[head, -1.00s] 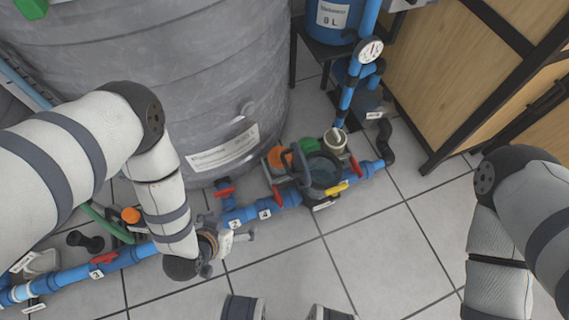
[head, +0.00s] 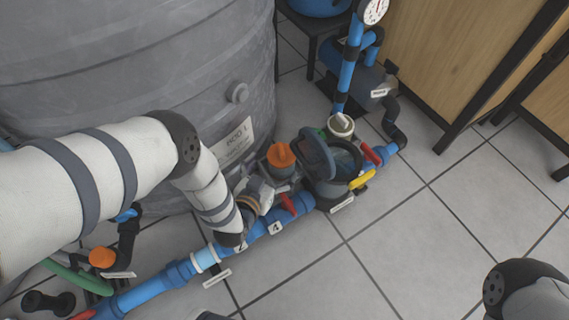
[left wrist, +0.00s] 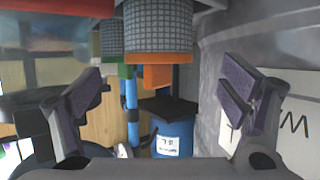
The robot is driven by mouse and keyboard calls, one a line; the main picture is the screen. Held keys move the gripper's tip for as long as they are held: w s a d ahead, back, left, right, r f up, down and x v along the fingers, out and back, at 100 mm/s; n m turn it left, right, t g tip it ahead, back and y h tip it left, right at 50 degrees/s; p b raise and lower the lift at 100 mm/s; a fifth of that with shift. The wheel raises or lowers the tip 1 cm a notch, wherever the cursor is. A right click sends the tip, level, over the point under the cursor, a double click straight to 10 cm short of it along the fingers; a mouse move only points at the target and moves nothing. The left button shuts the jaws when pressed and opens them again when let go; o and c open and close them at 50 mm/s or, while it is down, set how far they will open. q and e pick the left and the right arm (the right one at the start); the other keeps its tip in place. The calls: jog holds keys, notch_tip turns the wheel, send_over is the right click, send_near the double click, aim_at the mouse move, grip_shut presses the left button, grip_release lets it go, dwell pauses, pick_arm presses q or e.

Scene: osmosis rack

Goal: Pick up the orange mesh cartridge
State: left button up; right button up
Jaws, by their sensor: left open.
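The orange mesh cartridge has an orange cap (head: 281,157) and stands beside the filter housing in the head view. In the left wrist view the orange mesh cartridge (left wrist: 158,35) appears with its grey mesh above and orange cap below, framed between my fingers. My left gripper (head: 266,188) is open and empty, just to the left of the cartridge and near it. In the left wrist view its spread fingers (left wrist: 163,90) show, with a visible gap to the cartridge. A green-capped mesh cartridge (left wrist: 111,42) is beside the orange one. My right gripper is out of view.
The grey tank (head: 130,70) stands close behind the left arm. The round filter housing (head: 335,178) and blue pipe (head: 165,287) with red handles lie close by. A blue barrel (left wrist: 172,138) shows in the left wrist view. Tiled floor in front is clear.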

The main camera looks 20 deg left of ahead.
pick_arm(q)
jog(key=b+x, duration=0.1)
jog(key=x, duration=0.1)
jog(key=b+x, duration=0.1)
jog(key=x, duration=0.1)
jog(key=b+x, duration=0.1)
jog(key=x, duration=0.1)
jog(key=shift+w+d+f+b, duration=0.1)
jog(key=shift+f+b, duration=0.2)
jog(key=shift+f, duration=0.1)
jog(key=shift+w, duration=0.1)
jog(key=shift+r, duration=0.1)
jog(key=c, duration=1.3)
